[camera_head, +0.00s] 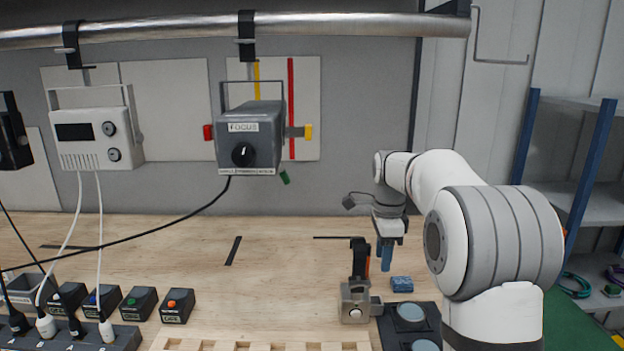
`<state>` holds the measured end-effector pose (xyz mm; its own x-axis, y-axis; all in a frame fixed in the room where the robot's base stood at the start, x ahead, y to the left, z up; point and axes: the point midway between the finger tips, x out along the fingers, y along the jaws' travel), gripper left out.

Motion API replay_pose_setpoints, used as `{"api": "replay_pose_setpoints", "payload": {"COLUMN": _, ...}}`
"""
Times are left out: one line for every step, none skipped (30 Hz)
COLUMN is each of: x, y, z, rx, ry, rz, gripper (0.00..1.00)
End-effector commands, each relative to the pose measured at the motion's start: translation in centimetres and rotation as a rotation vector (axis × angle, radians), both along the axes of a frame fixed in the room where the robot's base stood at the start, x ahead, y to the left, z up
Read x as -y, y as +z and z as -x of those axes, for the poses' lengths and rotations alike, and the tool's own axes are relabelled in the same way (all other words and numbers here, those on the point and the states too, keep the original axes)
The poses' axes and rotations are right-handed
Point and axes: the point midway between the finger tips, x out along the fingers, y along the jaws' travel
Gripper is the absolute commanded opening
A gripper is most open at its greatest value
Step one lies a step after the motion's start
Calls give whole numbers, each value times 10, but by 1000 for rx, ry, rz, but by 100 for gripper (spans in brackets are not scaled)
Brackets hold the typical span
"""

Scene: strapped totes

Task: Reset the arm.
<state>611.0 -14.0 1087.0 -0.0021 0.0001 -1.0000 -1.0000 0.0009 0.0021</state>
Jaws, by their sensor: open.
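My gripper (386,256) hangs at the end of my white and grey arm, right of the middle in the head view. Its blue fingers point down above the wooden bench (270,260), and I see nothing held between them. The arm is bent, with its forearm reaching back over the bench. A small blue block (402,284) lies on the bench just below and right of the fingers, apart from them.
A metal fixture with an orange and black upright part (359,270) stands close left of my gripper. A dark tray with round pads (410,316) is in front. A grey FOCUS box (250,140) hangs from the pipe (200,28). The bench's middle is mostly clear.

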Motion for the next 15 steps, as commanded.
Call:
{"api": "replay_pose_setpoints", "payload": {"x": -1, "y": 3, "z": 7, "rx": 6, "ry": 33, "rz": 0, "gripper": 41}}
{"api": "replay_pose_setpoints", "payload": {"x": -2, "y": 5, "z": 10, "rx": 9, "ry": 52, "rz": 1, "gripper": 41}}
{"api": "replay_pose_setpoints", "payload": {"x": -3, "y": 6, "z": 15, "rx": 12, "ry": 78, "rz": 1, "gripper": 41}}
{"api": "replay_pose_setpoints", "payload": {"x": -3, "y": 7, "z": 19, "rx": 15, "ry": 99, "rz": 1, "gripper": 41}}
{"api": "replay_pose_setpoints", "payload": {"x": -4, "y": 7, "z": 22, "rx": 18, "ry": 119, "rz": 2, "gripper": 41}}
{"api": "replay_pose_setpoints", "payload": {"x": -4, "y": 8, "z": 27, "rx": 22, "ry": 146, "rz": 2, "gripper": 41}}
{"api": "replay_pose_setpoints", "payload": {"x": -5, "y": 9, "z": 31, "rx": 26, "ry": 169, "rz": 3, "gripper": 41}}
{"api": "replay_pose_setpoints", "payload": {"x": -5, "y": 10, "z": 35, "rx": 28, "ry": 191, "rz": 4, "gripper": 41}}
{"api": "replay_pose_setpoints", "payload": {"x": -6, "y": 11, "z": 41, "rx": 33, "ry": 222, "rz": 5, "gripper": 41}}
{"api": "replay_pose_setpoints", "payload": {"x": -6, "y": 12, "z": 46, "rx": 37, "ry": 246, "rz": 6, "gripper": 41}}
{"api": "replay_pose_setpoints", "payload": {"x": -6, "y": 13, "z": 51, "rx": 41, "ry": 272, "rz": 6, "gripper": 41}}
{"api": "replay_pose_setpoints", "payload": {"x": -7, "y": 14, "z": 57, "rx": 45, "ry": 307, "rz": 8, "gripper": 41}}
{"api": "replay_pose_setpoints", "payload": {"x": -7, "y": 14, "z": 63, "rx": 49, "ry": 336, "rz": 9, "gripper": 41}}
{"api": "replay_pose_setpoints", "payload": {"x": -7, "y": 15, "z": 69, "rx": 53, "ry": 366, "rz": 11, "gripper": 41}}
{"api": "replay_pose_setpoints", "payload": {"x": -8, "y": 15, "z": 77, "rx": 60, "ry": 408, "rz": 13, "gripper": 41}}
